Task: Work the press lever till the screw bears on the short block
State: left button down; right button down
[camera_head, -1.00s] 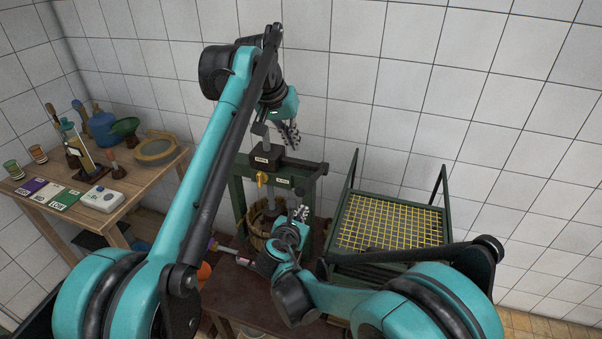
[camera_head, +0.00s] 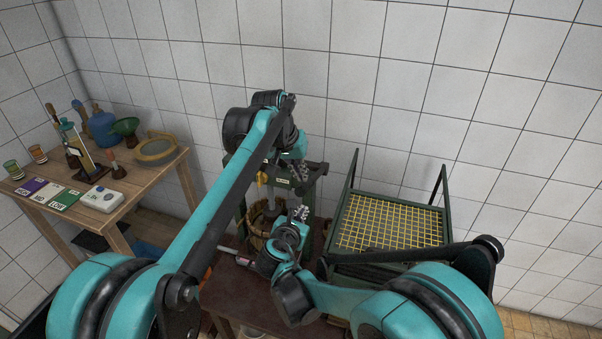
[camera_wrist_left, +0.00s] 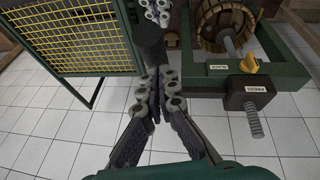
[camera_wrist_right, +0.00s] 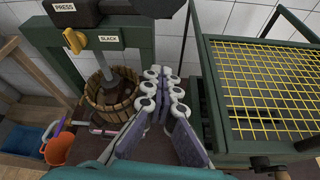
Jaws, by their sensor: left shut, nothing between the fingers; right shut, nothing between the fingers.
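The green press frame (camera_head: 307,180) stands at the back with its black head block (camera_wrist_left: 250,92) labelled PRESS and a yellow catch (camera_wrist_right: 77,38) beside the SLACK label. Its grey screw (camera_wrist_right: 103,62) runs down into the wooden basket (camera_wrist_right: 112,103). I cannot make out the short block. A dark round bar end (camera_wrist_left: 149,42), apparently the lever's, lies just beyond my left fingertips; contact is unclear. My left gripper (camera_head: 300,174) is shut and empty; it also shows in its wrist view (camera_wrist_left: 158,82). My right gripper (camera_head: 300,213) is shut and empty, lower, in front of the basket.
A green stand with a yellow mesh (camera_head: 390,225) is right of the press. A wooden table (camera_head: 150,178) with bottles, cups and cards is at the left. A dark red bench (camera_head: 245,295) lies below my arms. An orange vessel (camera_wrist_right: 58,149) sits low left of the basket.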

pick_arm(q)
jog(key=shift+s+a+f+t, duration=0.15)
jog(key=shift+s+f+t, duration=0.15)
jog(key=shift+s+f, duration=0.25)
jog(key=shift+w+f, duration=0.1)
pick_arm(e)
jog(key=c, duration=2.2)
grip_release()
jog(key=o, duration=0.9)
jog(key=shift+o, duration=0.2)
